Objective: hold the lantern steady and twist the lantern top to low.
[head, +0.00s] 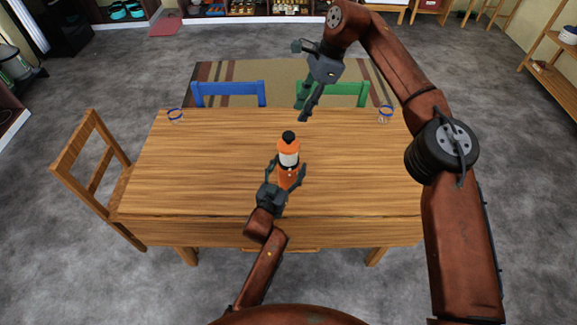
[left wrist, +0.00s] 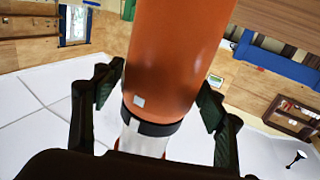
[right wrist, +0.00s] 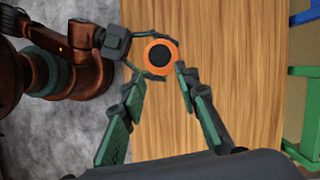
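The lantern (head: 288,160) stands upright on the table, with an orange body, a pale middle band, an orange cap and a black knob on top. My left gripper (head: 286,179) is around its lower body; in the left wrist view a finger lies against each side of the orange body (left wrist: 175,50). My right gripper (head: 300,84) is open and empty, raised beyond the lantern and a little to its right. In the right wrist view, the orange lantern top (right wrist: 149,62) with its black centre shows from above, between and beyond the open fingers (right wrist: 155,76). The dial setting cannot be read.
The wooden table (head: 200,170) is mostly bare. Blue-rimmed glasses stand at its far left (head: 175,116) and far right (head: 386,114) corners. A blue chair (head: 228,92) and a green chair (head: 345,92) are at the far side, and a wooden chair (head: 92,175) is at the left.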

